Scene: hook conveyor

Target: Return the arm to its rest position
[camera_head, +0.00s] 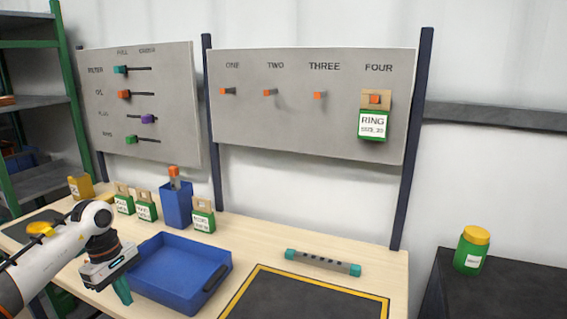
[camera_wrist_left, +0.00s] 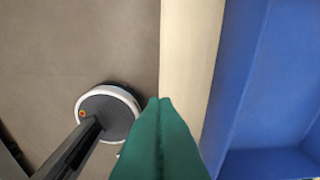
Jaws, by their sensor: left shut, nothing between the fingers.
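My left gripper (camera_head: 123,290) comes in from the left in the head view, its green fingers pointing down at the front edge of the table, just left of the blue tray (camera_head: 166,290). In the left wrist view the green fingers (camera_wrist_left: 160,105) are pressed together with nothing between them. They hang over the table's pale front edge (camera_wrist_left: 185,60), with the blue tray (camera_wrist_left: 235,70) to the right. My right gripper is in neither view.
Green-labelled packages (camera_head: 146,211) and a blue holder (camera_head: 176,205) stand behind the tray. A grey bar with teal ends (camera_head: 322,263) lies to the right, near a dark yellow-edged mat (camera_head: 300,296). A hook board (camera_head: 300,120) holds a RING package (camera_head: 372,127) under FOUR.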

